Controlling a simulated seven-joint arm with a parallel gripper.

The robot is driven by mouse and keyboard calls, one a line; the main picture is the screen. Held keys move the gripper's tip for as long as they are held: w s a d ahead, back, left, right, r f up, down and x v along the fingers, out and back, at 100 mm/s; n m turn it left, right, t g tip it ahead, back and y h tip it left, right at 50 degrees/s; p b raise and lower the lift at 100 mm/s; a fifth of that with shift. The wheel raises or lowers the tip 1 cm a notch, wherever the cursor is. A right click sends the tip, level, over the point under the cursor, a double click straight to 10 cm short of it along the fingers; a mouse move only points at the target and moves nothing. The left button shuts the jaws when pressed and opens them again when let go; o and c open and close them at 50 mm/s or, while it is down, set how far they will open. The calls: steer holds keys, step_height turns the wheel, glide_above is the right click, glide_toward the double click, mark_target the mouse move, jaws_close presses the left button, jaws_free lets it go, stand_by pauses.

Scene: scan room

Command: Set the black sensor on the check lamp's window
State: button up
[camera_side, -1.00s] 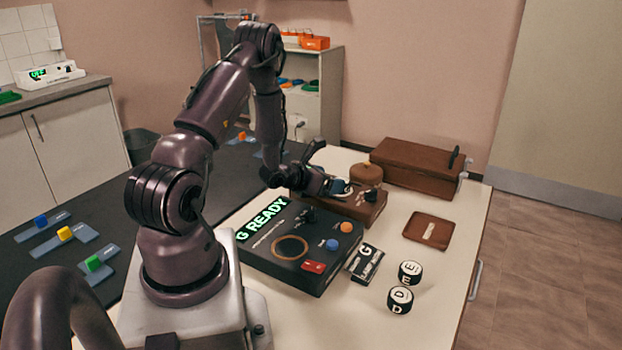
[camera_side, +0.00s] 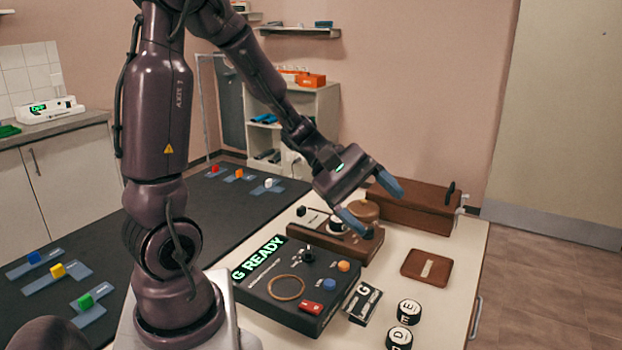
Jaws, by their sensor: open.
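My gripper (camera_side: 383,212) is open and empty, its two blue-grey fingers tilted down to the right above the brown wooden unit (camera_side: 325,236). The unit carries a pale round face (camera_side: 336,223), partly hidden by my lower finger, and a brown round piece (camera_side: 364,209). A small black piece (camera_side: 301,211) sits at the unit's left end; I cannot tell if it is the black sensor. I cannot tell for certain which part is the check lamp's window. The black console (camera_side: 262,293) in front reads "G READY" and has a ring marking (camera_side: 286,287).
A card marked G (camera_side: 363,302) and round black-and-white pieces E (camera_side: 409,312) and D (camera_side: 399,338) lie right of the console.

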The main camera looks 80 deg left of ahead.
steer(key=s+d+r+m+g+y, duration=0.1)
steer(key=s+r+m+y, duration=0.3)
steer(key=m, duration=0.5)
steer(key=s+d+r+m+y, duration=0.3)
steer(key=s+m+y, duration=0.1)
steer(key=s+m, duration=0.3)
steer(key=shift+r+m+g+y, duration=0.3)
steer(key=shift+r+m+g, duration=0.1)
steer(key=shift+m, duration=0.5)
